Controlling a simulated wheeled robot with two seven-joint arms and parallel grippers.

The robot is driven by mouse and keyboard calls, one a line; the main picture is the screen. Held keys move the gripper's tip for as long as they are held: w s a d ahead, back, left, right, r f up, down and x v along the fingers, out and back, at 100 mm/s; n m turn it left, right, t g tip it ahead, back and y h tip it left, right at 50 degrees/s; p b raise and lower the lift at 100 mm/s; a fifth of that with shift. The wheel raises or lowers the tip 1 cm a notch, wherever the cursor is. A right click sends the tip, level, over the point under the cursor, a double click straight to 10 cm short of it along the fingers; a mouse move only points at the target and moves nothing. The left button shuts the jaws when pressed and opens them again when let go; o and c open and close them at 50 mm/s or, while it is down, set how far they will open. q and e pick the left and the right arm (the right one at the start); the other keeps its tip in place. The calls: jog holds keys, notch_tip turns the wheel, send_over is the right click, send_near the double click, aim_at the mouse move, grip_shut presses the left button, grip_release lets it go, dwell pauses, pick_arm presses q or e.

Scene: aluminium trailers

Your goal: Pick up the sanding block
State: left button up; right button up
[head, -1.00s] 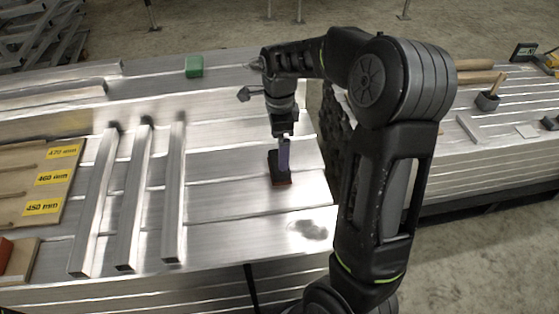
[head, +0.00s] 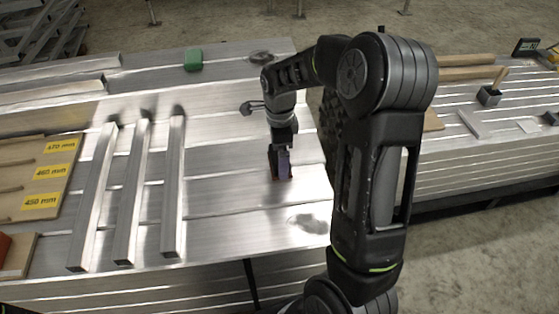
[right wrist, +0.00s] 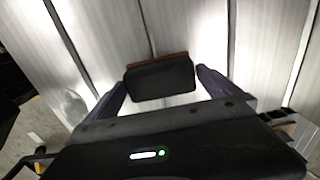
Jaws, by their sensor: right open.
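The sanding block (right wrist: 160,78) is dark with a reddish-brown layer along its far edge. In the right wrist view it lies on the aluminium surface between the two fingers of my right gripper (right wrist: 162,88), with a gap on each side. In the head view my right gripper (head: 281,172) points down at the block near the right part of the aluminium trailer bed (head: 235,190). The fingers mostly hide the block there. My right gripper is open around the block. My left gripper is in neither view.
Several aluminium bars (head: 173,190) lie left of the gripper. A green block (head: 193,60) sits farther back. A board with yellow labels (head: 50,172) is at the left. Wooden-handled tools (head: 490,93) lie on the bed at the right, across a gap.

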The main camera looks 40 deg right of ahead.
jog(key=shift+f, duration=0.75)
jog(key=c, duration=1.2)
